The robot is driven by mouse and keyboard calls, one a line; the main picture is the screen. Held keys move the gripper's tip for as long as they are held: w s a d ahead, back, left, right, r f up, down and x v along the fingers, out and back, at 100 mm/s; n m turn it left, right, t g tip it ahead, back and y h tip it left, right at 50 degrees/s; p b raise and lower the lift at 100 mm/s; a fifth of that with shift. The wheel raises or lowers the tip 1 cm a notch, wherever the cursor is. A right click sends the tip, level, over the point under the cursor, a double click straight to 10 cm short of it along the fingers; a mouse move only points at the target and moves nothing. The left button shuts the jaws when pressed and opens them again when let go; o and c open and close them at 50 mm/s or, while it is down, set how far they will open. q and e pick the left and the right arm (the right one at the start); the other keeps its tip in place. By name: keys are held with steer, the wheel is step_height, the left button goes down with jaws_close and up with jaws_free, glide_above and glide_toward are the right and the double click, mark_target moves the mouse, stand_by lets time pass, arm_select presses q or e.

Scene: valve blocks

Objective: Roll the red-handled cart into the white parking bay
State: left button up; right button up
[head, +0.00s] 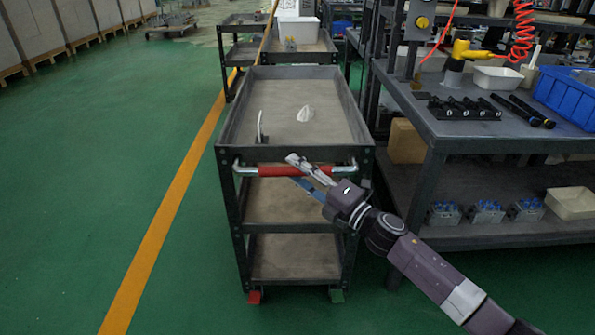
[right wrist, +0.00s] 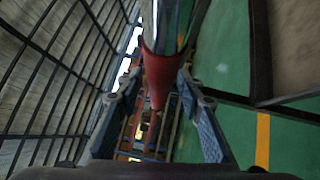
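The red-handled cart (head: 292,75) is a dark three-shelf trolley in the middle of the head view. Its red handle (head: 268,171) crosses the near end, with bare metal ends. My right gripper (head: 298,171) is at the handle, one finger above and one below it. In the right wrist view the red handle (right wrist: 157,70) runs between the two spread fingers, with gaps beside it, so the gripper is open around it. My left gripper is not in view. No white parking bay shows in either view.
A workbench (head: 400,92) with tools and bins stands close on the cart's right. Other carts (head: 300,50) stand behind it. A yellow floor line (head: 165,215) runs along its left, with open green floor (head: 80,190) beyond. Small items lie on the cart's top.

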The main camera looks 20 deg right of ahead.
jaws_close()
stand_by(0.3)
stand_by(0.3)
